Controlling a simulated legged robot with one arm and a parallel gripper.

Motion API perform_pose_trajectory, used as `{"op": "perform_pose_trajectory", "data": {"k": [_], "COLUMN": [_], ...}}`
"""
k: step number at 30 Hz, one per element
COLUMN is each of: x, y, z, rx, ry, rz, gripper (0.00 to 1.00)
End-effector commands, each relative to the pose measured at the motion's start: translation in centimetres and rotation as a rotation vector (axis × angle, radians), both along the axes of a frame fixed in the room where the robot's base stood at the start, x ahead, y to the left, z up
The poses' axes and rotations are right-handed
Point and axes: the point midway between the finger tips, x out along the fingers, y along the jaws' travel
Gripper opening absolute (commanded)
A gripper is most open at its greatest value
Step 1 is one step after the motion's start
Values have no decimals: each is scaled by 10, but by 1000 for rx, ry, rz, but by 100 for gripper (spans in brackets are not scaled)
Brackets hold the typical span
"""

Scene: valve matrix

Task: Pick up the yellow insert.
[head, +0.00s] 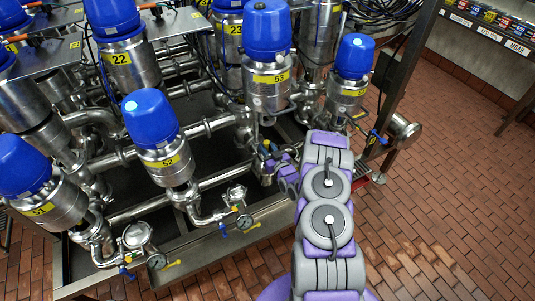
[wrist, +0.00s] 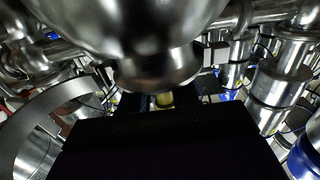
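A small yellow piece (wrist: 165,99), which may be the yellow insert, shows in the middle of the wrist view. It sits just beyond the black edge of my gripper (wrist: 164,106), under a large rounded steel body. Dark parts lie on both sides of it. I cannot tell whether they touch it or whether the fingers are closed. In the head view, my purple and grey arm reaches in among the pipes below valve 53. My gripper (head: 266,151) is small there and partly hidden by pipes and my arm. I cannot make out the insert clearly in that view.
Steel valves with blue caps, such as valve 52 (head: 165,155) and valve 53 (head: 270,75), crowd around my arm. A frame post (head: 400,85) stands at the right. The brick floor (head: 450,200) at right is clear.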

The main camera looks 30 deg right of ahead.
Motion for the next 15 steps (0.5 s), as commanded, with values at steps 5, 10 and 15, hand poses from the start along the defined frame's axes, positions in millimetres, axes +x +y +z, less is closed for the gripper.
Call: {"op": "perform_pose_trajectory", "data": {"k": [5, 10, 15], "x": [-1, -1, -1], "y": [0, -1, -1], "z": [-1, -1, -1], "rx": [0, 1, 1], "ry": [3, 3, 2], "rz": [-2, -2, -2], "gripper": [18, 2, 0]}}
